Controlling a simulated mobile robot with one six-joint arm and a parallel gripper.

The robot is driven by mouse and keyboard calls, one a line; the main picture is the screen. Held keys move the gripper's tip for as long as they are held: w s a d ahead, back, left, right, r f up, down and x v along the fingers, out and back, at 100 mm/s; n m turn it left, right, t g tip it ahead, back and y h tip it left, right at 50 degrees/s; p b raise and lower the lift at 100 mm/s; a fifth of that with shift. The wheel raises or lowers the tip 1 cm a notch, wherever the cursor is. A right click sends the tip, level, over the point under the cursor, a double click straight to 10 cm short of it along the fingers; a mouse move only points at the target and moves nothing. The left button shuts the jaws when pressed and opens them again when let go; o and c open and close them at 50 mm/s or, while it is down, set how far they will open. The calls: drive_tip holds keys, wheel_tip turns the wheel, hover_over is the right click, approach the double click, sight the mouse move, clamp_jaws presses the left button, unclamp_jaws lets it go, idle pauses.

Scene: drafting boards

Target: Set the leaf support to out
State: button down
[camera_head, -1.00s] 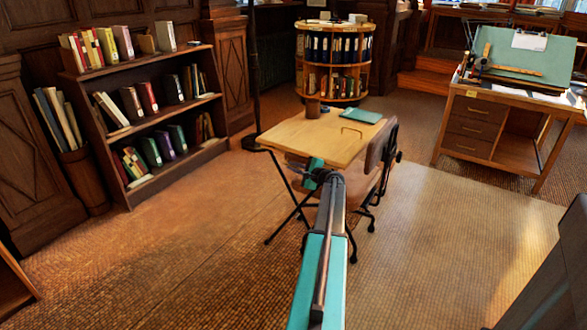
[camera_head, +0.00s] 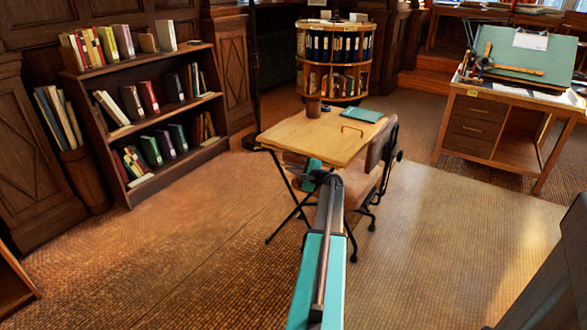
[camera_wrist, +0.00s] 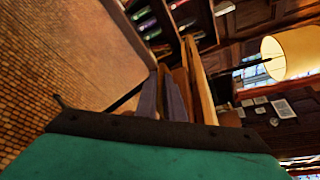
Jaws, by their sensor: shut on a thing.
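The small desk with a pale wooden top (camera_head: 310,138) and thin black legs stands mid-view in the head view. My gripper (camera_head: 316,176) is below its near edge, with the desk partly hidden behind my arm. In the wrist view my gripper's two grey fingers (camera_wrist: 163,98) are close together beside the pale wooden edge of the top (camera_wrist: 199,82). They are shut on a narrow brown piece under the top, which looks like the leaf support (camera_wrist: 162,72). Most of it is hidden, and its exact position cannot be told.
A chair (camera_head: 362,185) stands close at the desk's right side. A bookcase (camera_head: 190,150) is at left, a drafting desk (camera_head: 473,122) at right. The floor in front is clear.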

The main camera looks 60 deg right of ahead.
drive_tip(key=a+b, duration=0.3)
drive_tip(key=a, duration=1.6)
drive_tip(key=shift+a+b, duration=0.15)
drive_tip(key=shift+b, duration=0.2)
drive_tip(key=shift+a+f, duration=0.1)
drive_tip(key=shift+f, duration=0.05)
drive_tip(key=c, duration=2.2)
unclamp_jaws()
